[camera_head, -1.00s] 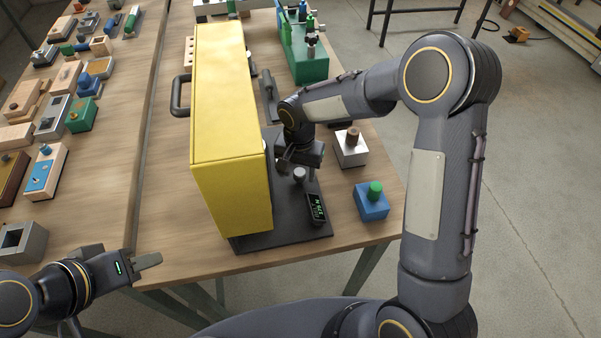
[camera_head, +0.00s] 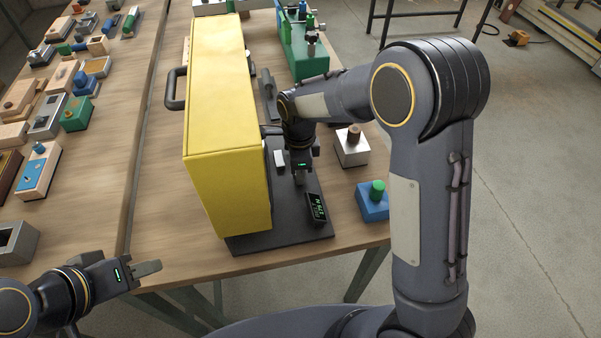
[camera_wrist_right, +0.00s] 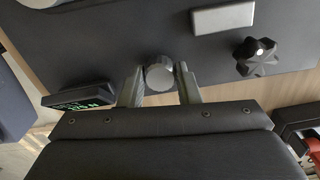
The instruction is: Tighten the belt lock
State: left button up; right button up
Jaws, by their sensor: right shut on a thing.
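My right gripper (camera_head: 299,178) points down at the dark base plate (camera_head: 262,240) beside the yellow cover. In the right wrist view its two fingers (camera_wrist_right: 160,82) are shut on a grey round knob (camera_wrist_right: 160,72), one finger on each side. The knob is hidden by the gripper in the head view. A black star-shaped knob (camera_wrist_right: 258,57) stands apart on the same plate, right of the fingers. I cannot tell from its looks which knob is the belt lock. My left gripper (camera_head: 150,268) hangs at the lower left, away from the machine; its finger gap is unclear.
The tall yellow cover (camera_head: 225,110) stands close left of my right gripper. A small display (camera_head: 316,208) and a pale block (camera_wrist_right: 222,18) are on the plate. A blue block with a green knob (camera_head: 374,200) and a silver block (camera_head: 351,150) stand to the right.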

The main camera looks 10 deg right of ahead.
jog(key=o, duration=1)
jog(key=shift+m, duration=0.4)
notch_tip(320, 180, up, 7)
jog(key=p, duration=0.5)
jog(key=shift+r+p, duration=0.1)
jog(key=shift+p, duration=0.25)
jog(key=s+d+r+n+t+y, duration=0.1)
jog(key=s+d+r+n+y, duration=0.2)
jog(key=s+d+r+n, duration=0.3)
jog(key=s+d+r+n+t, duration=0.1)
jog(key=s+r+n, duration=0.1)
jog(key=s+n, duration=0.2)
jog(key=s+d+r+n+t, duration=0.1)
jog(key=s+n, duration=0.3)
jog(key=s, duration=0.4)
jog(key=s+d+r+n+t, duration=0.1)
jog(key=s+r+n+t, duration=0.1)
jog(key=s+n, duration=0.2)
jog(key=shift+s+d+r+n+t+y, duration=0.15)
jog(key=shift+s+d+r+y, duration=0.05)
jog(key=shift+s, duration=0.45)
jog(key=shift+s+d+r+n+t+y, duration=0.15)
jog(key=shift+s+y, duration=0.05)
jog(key=shift+s, duration=0.4)
